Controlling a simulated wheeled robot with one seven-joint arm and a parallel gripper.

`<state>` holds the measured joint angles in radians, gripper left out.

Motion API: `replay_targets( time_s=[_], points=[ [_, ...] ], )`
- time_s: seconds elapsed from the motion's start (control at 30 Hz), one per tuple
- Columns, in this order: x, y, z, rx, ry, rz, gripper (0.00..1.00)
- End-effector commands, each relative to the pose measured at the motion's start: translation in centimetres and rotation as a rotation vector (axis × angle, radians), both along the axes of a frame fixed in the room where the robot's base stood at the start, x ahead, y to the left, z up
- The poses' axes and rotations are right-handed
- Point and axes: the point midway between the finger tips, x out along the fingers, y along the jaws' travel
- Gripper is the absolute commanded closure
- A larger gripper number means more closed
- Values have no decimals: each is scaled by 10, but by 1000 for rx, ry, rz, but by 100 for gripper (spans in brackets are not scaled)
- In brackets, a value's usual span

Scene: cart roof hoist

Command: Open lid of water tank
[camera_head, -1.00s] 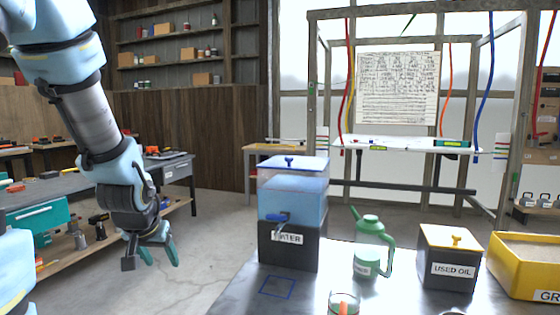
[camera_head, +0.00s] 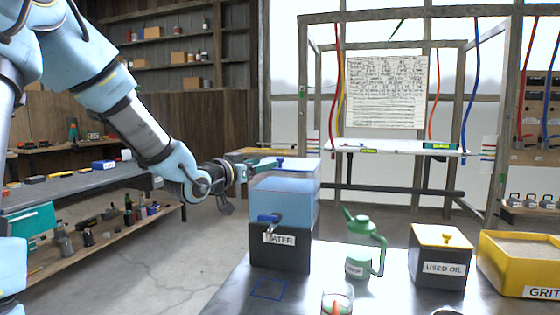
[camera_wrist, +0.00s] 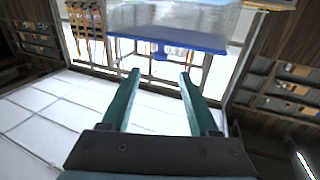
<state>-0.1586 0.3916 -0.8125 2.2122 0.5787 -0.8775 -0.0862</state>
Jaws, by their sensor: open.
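The water tank (camera_head: 283,212) stands on the table, a clear blue box on a dark base labelled WATER with a blue tap (camera_head: 269,218). Its blue lid (camera_head: 302,164) lies on top and has a small blue knob (camera_head: 280,162). My gripper (camera_head: 266,165) is level at the lid's left side, fingers pointing right toward the knob. In the wrist view the tank appears upside down, with the lid (camera_wrist: 190,43) and the knob (camera_wrist: 160,55) just beyond and between the open fingertips (camera_wrist: 161,74). The gripper is open and empty. I cannot tell whether it touches the knob.
A glass (camera_head: 337,303) is at the front. A workbench (camera_head: 75,187) is at left.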

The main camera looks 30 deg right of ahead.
Motion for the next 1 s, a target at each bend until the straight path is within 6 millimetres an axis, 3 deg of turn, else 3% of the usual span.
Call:
replay_targets(
  time_s=[0.3, 0.5, 0.9, 1.0],
  points=[
    [28, -52, 1, -1, 5, -1, 39],
    [41, -74, 0, 2, 5, 1, 39],
    [45, -81, -1, 3, 3, 3, 39],
    [45, -81, -1, 3, 3, 2, 48]
  ],
)
